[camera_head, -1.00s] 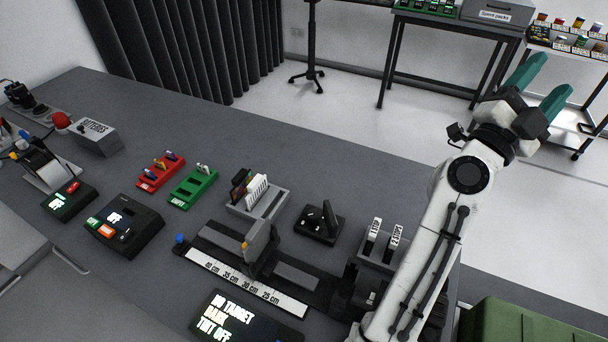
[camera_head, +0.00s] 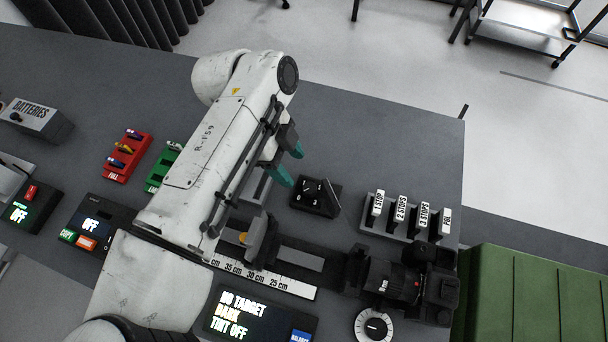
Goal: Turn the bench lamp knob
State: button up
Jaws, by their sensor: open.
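My gripper (camera_head: 290,166) has teal fingers, set apart and empty, and hangs over the bench left of and behind a small black box with a rotary knob (camera_head: 316,196) and white marks. I cannot tell from any label which of the two knobs is the lamp's. My gripper touches neither. My arm hides part of the bench's middle.
A ruler rail (camera_head: 268,279) with an upright plate runs to a black camera (camera_head: 400,281). Behind the camera stands a rack of labelled filters (camera_head: 399,211). Red (camera_head: 127,157) and green trays are at left, the green one partly behind my arm. Bare bench (camera_head: 400,140) lies at the back right.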

aim_at(308, 188)
jog(key=p+x, duration=0.1)
jog(key=x, duration=0.7)
jog(key=shift+d+f, duration=0.25)
jog(key=shift+f, duration=0.05)
jog(key=c, duration=1)
jog(key=shift+c, duration=0.2)
